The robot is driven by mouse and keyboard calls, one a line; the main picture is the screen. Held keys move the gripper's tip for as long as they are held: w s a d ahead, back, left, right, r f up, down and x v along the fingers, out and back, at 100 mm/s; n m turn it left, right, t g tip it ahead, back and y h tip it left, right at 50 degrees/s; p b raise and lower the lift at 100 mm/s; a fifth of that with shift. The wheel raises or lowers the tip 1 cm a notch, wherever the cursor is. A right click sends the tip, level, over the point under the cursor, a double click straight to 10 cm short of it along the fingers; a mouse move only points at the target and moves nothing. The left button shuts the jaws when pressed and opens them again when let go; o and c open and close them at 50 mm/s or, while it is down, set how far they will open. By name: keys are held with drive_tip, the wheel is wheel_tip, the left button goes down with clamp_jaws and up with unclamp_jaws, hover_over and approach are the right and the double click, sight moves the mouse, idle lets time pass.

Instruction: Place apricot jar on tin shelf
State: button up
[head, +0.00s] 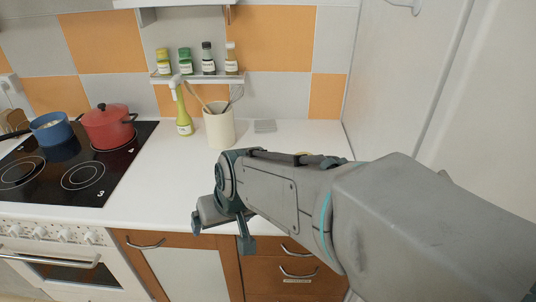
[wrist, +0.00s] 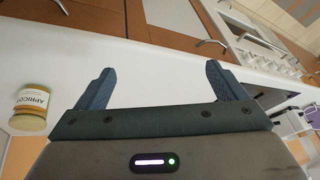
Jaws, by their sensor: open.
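The apricot jar (wrist: 31,107) shows at the left edge of the wrist view, with a pale label reading "APRICO" and a yellowish lid. It is on the white counter, outside my fingers. In the head view my arm hides most of it; only a small yellowish bit (head: 303,154) shows above the arm. My gripper (head: 221,232) is open and empty near the counter's front edge; its two spread fingers also show in the wrist view (wrist: 158,72). A narrow grey shelf (head: 215,80) on the tiled wall bears several small spice bottles; I see no name on it.
A cream utensil crock (head: 219,128) and a yellow-green bottle (head: 184,118) stand below the shelf. A small grey item (head: 265,126) lies at the counter's back. A red pot (head: 107,130) and blue pan (head: 52,130) are on the hob. The middle counter (head: 165,180) is clear.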

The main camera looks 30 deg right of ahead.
drive_tip(key=w+d+f+m+t+h+p, duration=0.1)
drive_tip(key=w+d+m+t+h, duration=0.15)
drive_tip(key=w, duration=0.45)
drive_tip(key=w+d+f+m+t+h+p, duration=0.1)
drive_tip(key=w+d+m+t, duration=0.1)
drive_tip(key=w+d+m, duration=0.3)
drive_tip(key=s+d+m+g+h+p, duration=0.25)
drive_tip(key=d+m+h, duration=0.25)
drive_tip(key=d+h, duration=0.7)
drive_tip(key=shift+g+y, duration=0.5)
drive_tip(key=shift+y, duration=0.25)
drive_tip(key=shift+s+d+r+p+x, duration=0.1)
drive_tip(key=shift+p+x, duration=0.1)
drive_tip(key=shift+x, duration=2.35)
drive_tip(key=shift+s+d+r+p+x, duration=0.1)
drive_tip(key=shift+p+x, duration=0.1)
drive_tip(key=shift+x, duration=2.35)
drive_tip(key=shift+s+d+r+p+x, duration=0.1)
drive_tip(key=shift+p+x, duration=0.1)
drive_tip(key=shift+x, duration=2.35)
drive_tip(key=shift+a, duration=0.15)
drive_tip(key=c, duration=1.4)
